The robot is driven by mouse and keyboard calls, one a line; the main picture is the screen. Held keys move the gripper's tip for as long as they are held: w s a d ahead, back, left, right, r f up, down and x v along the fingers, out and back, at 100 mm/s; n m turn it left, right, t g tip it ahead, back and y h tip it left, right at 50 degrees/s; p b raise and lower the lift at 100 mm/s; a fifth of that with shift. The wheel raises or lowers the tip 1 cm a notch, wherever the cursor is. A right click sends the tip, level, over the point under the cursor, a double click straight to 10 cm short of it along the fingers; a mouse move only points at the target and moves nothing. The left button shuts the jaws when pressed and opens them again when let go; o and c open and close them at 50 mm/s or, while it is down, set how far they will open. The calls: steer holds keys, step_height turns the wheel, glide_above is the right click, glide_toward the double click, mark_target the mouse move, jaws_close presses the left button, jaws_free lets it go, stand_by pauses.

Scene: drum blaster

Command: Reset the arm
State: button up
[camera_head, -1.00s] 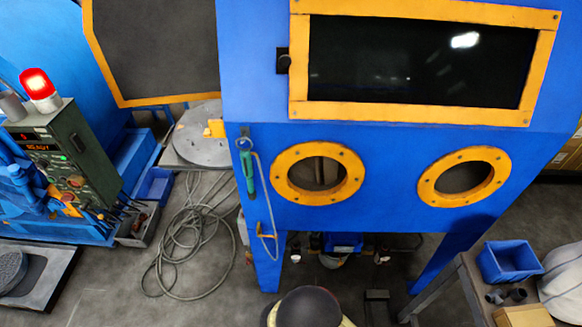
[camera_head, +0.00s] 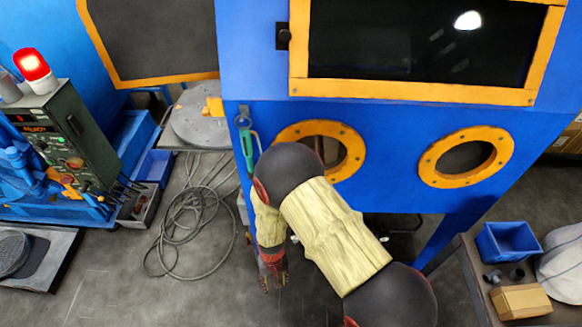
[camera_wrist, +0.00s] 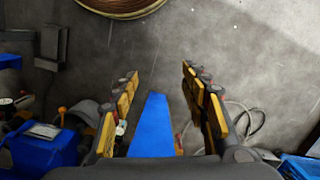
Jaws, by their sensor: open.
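My gripper (camera_head: 274,277) hangs low in front of the blue blasting cabinet (camera_head: 390,125), to the left of its centre in the head view. My arm crosses in front of the cabinet's left glove port (camera_head: 350,150) and hides part of it. In the wrist view my gripper (camera_wrist: 160,95) has its fingers spread wide apart with nothing between their tips. Behind the fingers are the grey floor and a blue cabinet leg (camera_wrist: 153,128). The gripper is empty.
A coiled cable (camera_head: 190,225) lies on the floor to the left. A control box (camera_head: 65,135) with a lit red lamp (camera_head: 32,65) stands further left. A side table with a blue bin (camera_head: 508,242) and a cardboard box (camera_head: 522,300) is at the right.

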steer(key=s+d+r+m+t, duration=0.1)
steer(key=d+r, duration=0.7)
steer(key=r, duration=0.9)
steer(key=s+d+r+m+t+b, duration=0.1)
steer(key=s+d+r+t, duration=0.2)
steer(key=d+r, duration=0.5)
steer(key=s+d+r+m+t+b, duration=0.1)
steer(key=d+r, duration=0.7)
steer(key=r, duration=1.8)
steer(key=shift+s+d+r+t, duration=0.35)
steer(key=shift+s+t, duration=0.45)
steer(key=shift+t, duration=0.3)
